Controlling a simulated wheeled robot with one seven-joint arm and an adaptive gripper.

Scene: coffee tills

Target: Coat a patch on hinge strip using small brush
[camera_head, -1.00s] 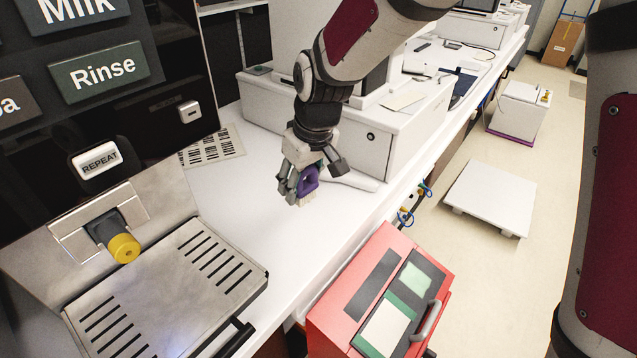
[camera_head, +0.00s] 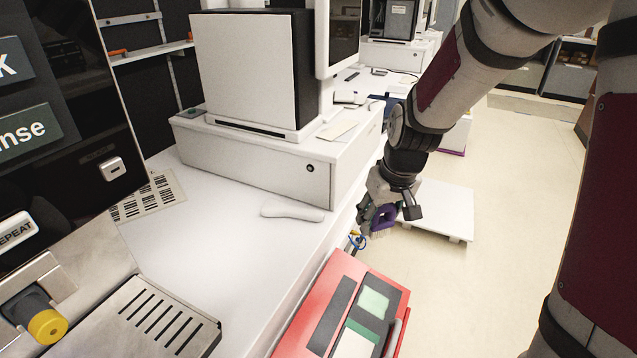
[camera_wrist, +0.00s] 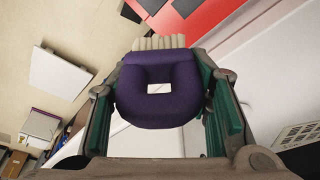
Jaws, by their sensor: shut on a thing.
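My gripper (camera_head: 374,219) is shut on the small brush (camera_head: 384,217), which has a purple looped handle and pale bristles. In the wrist view the brush (camera_wrist: 157,112) fills the middle between my green-padded fingers, its bristles pointing to the top of the picture. My gripper (camera_wrist: 163,84) is in the air by the counter's right edge, beyond the far end of the red box (camera_head: 300,318). The red box also shows in the wrist view (camera_wrist: 207,18), past the bristles. I cannot tell for certain which part is the hinge strip; a dark strip (camera_head: 332,316) runs along the box top.
The white counter (camera_head: 235,245) holds a white till base (camera_head: 240,160), a pale handset-like object (camera_head: 292,213) and a steel drip tray (camera_head: 165,325). Blue and yellow cables (camera_head: 357,240) hang at the counter edge. A low white platform (camera_head: 445,215) stands on the floor.

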